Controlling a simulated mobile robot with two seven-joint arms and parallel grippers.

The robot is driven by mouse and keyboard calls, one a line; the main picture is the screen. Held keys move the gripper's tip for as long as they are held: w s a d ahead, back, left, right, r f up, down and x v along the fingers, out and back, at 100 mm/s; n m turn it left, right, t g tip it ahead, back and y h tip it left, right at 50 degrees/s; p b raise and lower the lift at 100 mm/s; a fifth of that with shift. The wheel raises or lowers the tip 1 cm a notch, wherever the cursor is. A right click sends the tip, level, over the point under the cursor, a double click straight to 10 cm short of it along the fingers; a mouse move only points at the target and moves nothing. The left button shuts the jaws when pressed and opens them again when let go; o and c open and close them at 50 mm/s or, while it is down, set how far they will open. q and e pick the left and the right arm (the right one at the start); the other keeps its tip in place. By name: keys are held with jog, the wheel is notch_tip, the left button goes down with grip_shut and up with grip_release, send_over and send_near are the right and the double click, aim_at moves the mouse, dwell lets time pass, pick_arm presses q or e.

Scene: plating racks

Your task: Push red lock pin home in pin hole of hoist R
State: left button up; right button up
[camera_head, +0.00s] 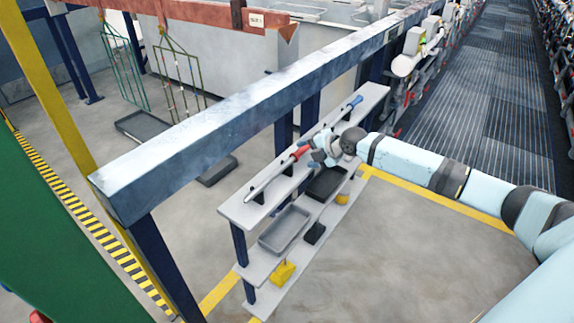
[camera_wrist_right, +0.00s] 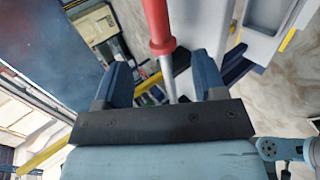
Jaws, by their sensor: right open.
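My right gripper (camera_head: 323,158) is over the upper shelf, close to the red handle (camera_head: 301,152) of a long metal rod tool (camera_head: 268,178). In the right wrist view, my right gripper (camera_wrist_right: 162,63) is open. The red handle (camera_wrist_right: 157,25) and its thin shaft show between the two fingers in the picture; I cannot tell how far beyond the fingertips they are. An orange-red hoist beam (camera_head: 200,12) with a small label crosses the top left. I cannot make out a red lock pin or its pin hole. My left gripper is not in view.
A blue-handled tool (camera_head: 352,103) lies further along the shelf (camera_head: 236,212). Lower down are a grey tray (camera_head: 284,230), a black bin and yellow items. A long grey-blue rail (camera_head: 240,115) runs beside the shelf. Green racks (camera_head: 125,65) hang behind. The floor at right is clear.

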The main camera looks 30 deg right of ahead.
aim_at(298, 156)
jog(key=x, duration=0.5)
jog(key=shift+s+a+f, duration=0.1)
jog(key=shift+a+f, duration=0.05)
jog(key=shift+a, duration=0.1)
grip_shut()
